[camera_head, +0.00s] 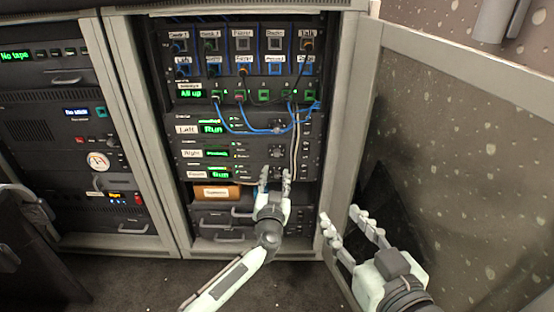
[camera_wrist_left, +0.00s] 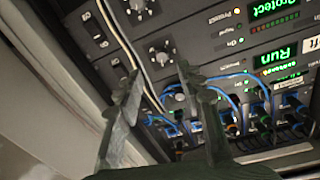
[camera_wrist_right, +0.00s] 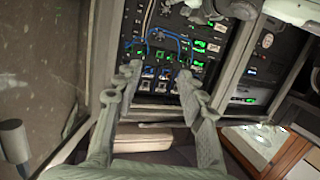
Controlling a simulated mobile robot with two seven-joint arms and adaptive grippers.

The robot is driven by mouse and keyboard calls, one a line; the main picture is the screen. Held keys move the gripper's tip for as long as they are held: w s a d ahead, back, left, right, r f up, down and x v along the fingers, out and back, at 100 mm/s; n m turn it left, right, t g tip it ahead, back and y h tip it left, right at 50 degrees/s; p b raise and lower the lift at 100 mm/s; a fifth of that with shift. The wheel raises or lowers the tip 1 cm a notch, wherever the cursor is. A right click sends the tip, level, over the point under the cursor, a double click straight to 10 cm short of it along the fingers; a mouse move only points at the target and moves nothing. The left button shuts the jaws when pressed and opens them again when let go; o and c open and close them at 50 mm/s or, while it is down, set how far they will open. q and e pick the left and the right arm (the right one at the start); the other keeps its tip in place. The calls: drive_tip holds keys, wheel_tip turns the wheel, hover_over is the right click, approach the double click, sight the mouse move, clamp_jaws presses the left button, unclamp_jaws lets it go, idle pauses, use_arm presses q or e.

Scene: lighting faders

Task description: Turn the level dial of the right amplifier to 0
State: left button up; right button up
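The right amplifier (camera_head: 192,153) is the middle unit of three stacked in the rack. Its green display looks like "Protect", also visible in the left wrist view (camera_wrist_left: 272,9). Its round level dial (camera_head: 276,152) shows in the left wrist view (camera_wrist_left: 163,58); I cannot read its setting. My left gripper (camera_head: 275,174) is open and empty, just below that dial in the head view. In the left wrist view its fingertips (camera_wrist_left: 158,72) lie either side of the dial, apparently in front of it; contact cannot be told. My right gripper (camera_head: 346,217) is open and empty, right of the rack.
The left amplifier (camera_head: 186,129) sits above and the front amplifier (camera_head: 197,175) below, both showing "Run". Blue cables (camera_head: 240,131) and pale cables (camera_head: 298,145) hang close to the dials. An open cabinet door (camera_head: 460,150) stands at the right.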

sight(277, 155)
use_arm(q)
drive_tip(key=w+b, duration=0.3)
drive_tip(key=w, duration=0.3)
drive_tip(key=shift+w+d+b, duration=0.15)
drive_tip(key=shift+w+b, duration=0.2)
drive_tip(key=shift+w+r, duration=0.1)
drive_tip(key=shift+w, duration=0.4)
use_arm(e)
drive_tip(key=s+a+r+t+y, duration=0.1)
drive_tip(key=s+r+t+y, duration=0.1)
drive_tip(key=r+t, duration=0.2)
drive_tip(key=s+a+r+t+y, duration=0.1)
drive_tip(key=r+t, duration=0.3)
drive_tip(key=r, duration=0.6)
drive_tip(key=shift+s+a+r+t+y, duration=0.15)
drive_tip(key=shift+s+r+t+y, duration=0.25)
drive_tip(key=shift+y, duration=0.2)
use_arm(q)
clamp_jaws()
